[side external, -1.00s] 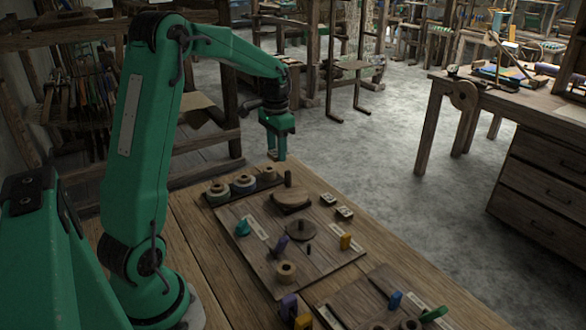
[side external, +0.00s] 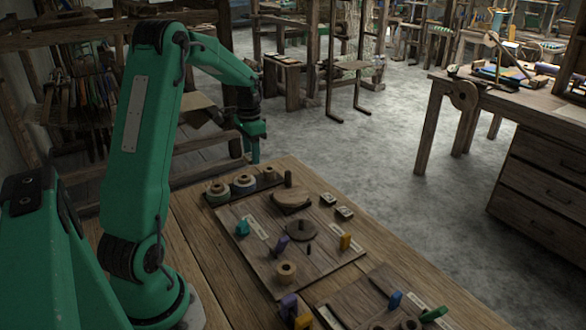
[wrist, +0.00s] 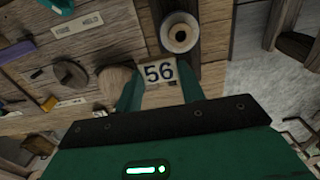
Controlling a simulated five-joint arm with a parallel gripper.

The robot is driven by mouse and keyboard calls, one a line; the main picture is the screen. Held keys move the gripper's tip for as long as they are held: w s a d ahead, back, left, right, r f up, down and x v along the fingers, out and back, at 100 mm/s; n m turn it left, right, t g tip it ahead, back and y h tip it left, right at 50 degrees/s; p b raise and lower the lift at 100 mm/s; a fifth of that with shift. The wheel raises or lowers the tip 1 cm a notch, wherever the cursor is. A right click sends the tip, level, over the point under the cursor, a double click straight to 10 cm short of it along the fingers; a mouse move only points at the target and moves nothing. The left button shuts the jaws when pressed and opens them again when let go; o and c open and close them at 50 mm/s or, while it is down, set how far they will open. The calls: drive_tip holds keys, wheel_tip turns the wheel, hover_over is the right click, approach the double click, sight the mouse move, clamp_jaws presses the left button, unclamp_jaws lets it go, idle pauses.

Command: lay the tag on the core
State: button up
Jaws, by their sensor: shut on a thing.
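My gripper (wrist: 158,84) is shut on a small pale tag (wrist: 159,72) marked 56, seen between its fingers in the wrist view. In the side view my gripper (side external: 254,158) hangs near the far end of the dark rack, and the tag cannot be made out there. A round pale core (wrist: 180,34) with a dark hole sits on the dark rack just beyond the tag in the wrist view. In the side view several ringed cores (side external: 243,183) stand in a row. I cannot tell which of them the task means.
A wooden board (side external: 320,262) holds a disc (side external: 301,230), a teal piece (side external: 242,228), a yellow block (side external: 345,242) and a small spool (side external: 286,271). Two small marked tags (side external: 328,198) lie near the bench's right edge. Bare floor lies beyond the bench.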

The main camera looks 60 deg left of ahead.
drive_tip(key=shift+s+a+f, duration=0.15)
drive_tip(key=shift+a+f, duration=0.25)
drive_tip(key=shift+a, duration=0.25)
drive_tip(key=shift+s+a+f, duration=0.15)
drive_tip(key=shift+a+f, duration=0.25)
drive_tip(key=shift+a, duration=0.3)
drive_tip(key=shift+s+a+f, duration=0.15)
drive_tip(key=shift+a+f, duration=0.25)
drive_tip(key=shift+a, duration=0.25)
drive_tip(key=shift+f, duration=0.1)
drive_tip(key=shift+f, duration=1.9)
drive_tip(key=shift+f, duration=0.5)
drive_tip(key=o, duration=0.9)
drive_tip(key=shift+o, duration=0.2)
drive_tip(key=shift+r, duration=0.15)
wheel_tip(320, 180, up, 13)
